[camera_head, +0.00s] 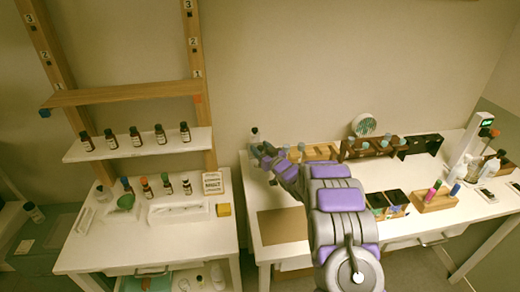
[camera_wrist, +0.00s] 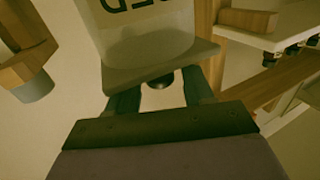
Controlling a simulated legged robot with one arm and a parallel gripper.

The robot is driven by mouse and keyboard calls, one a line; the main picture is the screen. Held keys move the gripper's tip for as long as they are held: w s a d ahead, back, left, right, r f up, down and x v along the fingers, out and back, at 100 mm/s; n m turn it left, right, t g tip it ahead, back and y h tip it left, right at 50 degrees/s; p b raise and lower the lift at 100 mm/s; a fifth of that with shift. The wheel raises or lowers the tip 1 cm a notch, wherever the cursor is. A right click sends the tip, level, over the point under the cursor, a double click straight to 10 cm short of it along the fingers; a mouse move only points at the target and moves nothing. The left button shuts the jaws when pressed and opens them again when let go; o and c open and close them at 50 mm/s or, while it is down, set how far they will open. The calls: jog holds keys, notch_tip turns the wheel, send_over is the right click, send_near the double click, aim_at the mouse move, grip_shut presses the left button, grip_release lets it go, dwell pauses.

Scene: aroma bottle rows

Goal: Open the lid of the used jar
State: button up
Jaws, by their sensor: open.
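The used jar (camera_wrist: 145,38) fills the top middle of the wrist view, pale and upside down, with part of its dark lettering showing. Its wide flat lid (camera_wrist: 160,68) faces my gripper, and a small dark knob (camera_wrist: 160,78) sticks out of it. My gripper (camera_wrist: 160,92) is open, with one dark finger on each side of the knob and a gap to both. The fingertips reach close to the lid; I cannot tell if they touch it. In the head view my gripper (camera_head: 266,158) is at the back left of the right table, beside a small clear jar (camera_head: 255,137) with a dark top.
Wooden racks (camera_head: 318,152) and a dark rack (camera_head: 420,145) stand along the table's back. A brown mat (camera_head: 283,226) lies at its front left. Left of it, a shelf (camera_head: 140,144) carries a row of dark bottles above another table (camera_head: 150,245).

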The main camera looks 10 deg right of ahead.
jog(key=shift+w+a, duration=0.15)
jog(key=shift+w, duration=0.25)
jog(key=shift+c, duration=0.4)
grip_shut()
